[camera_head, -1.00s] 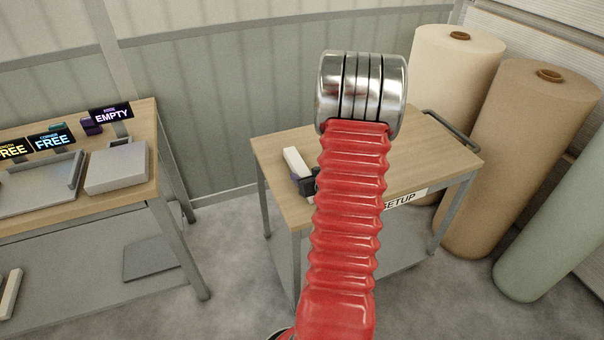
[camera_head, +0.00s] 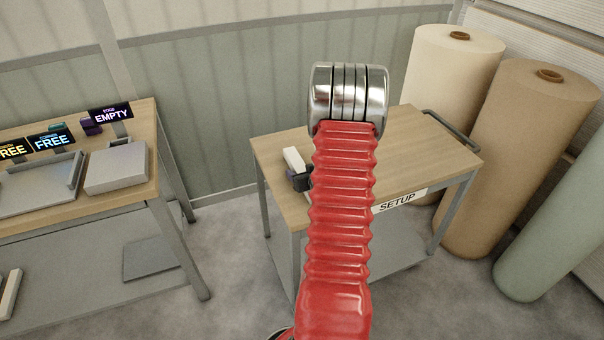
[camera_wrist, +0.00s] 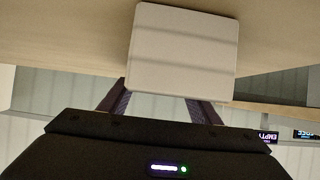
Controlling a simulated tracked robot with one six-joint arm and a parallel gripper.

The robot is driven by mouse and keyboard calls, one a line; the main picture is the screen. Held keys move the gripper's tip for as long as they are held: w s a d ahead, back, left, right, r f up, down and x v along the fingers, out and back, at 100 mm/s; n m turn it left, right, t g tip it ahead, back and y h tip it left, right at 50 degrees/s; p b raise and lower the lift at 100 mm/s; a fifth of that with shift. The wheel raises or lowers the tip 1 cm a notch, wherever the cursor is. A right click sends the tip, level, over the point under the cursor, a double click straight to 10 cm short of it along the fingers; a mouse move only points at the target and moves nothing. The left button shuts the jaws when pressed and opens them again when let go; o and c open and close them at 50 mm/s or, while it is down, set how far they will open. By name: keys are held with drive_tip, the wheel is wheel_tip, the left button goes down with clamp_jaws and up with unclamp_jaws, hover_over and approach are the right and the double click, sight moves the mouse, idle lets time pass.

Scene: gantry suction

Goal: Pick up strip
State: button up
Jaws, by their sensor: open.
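A white strip (camera_head: 293,159) lies on the wooden top of the SETUP table (camera_head: 415,155), near its left edge. In the wrist view a pale block face (camera_wrist: 183,50), which looks like the strip's end, fills the upper middle. My gripper (camera_wrist: 160,100) is open, with one dark finger on each side below the block. The block covers the fingertips, and I cannot tell whether they touch it. In the head view a dark part of my gripper (camera_head: 300,181) shows at the strip's near end; my red arm hides the rest.
A workbench on the left carries a pale grey block (camera_head: 117,167), a grey tray (camera_head: 38,193) and EMPTY (camera_head: 111,115) and FREE (camera_head: 50,141) signs. Large rolls (camera_head: 530,160) stand close behind the table's right side. Open floor lies between bench and table.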

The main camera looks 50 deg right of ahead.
sight(302, 169)
drive_tip(key=shift+c, duration=0.3)
drive_tip(key=c, duration=1.3)
drive_tip(key=shift+r, duration=0.1)
drive_tip(key=shift+r, duration=4.95)
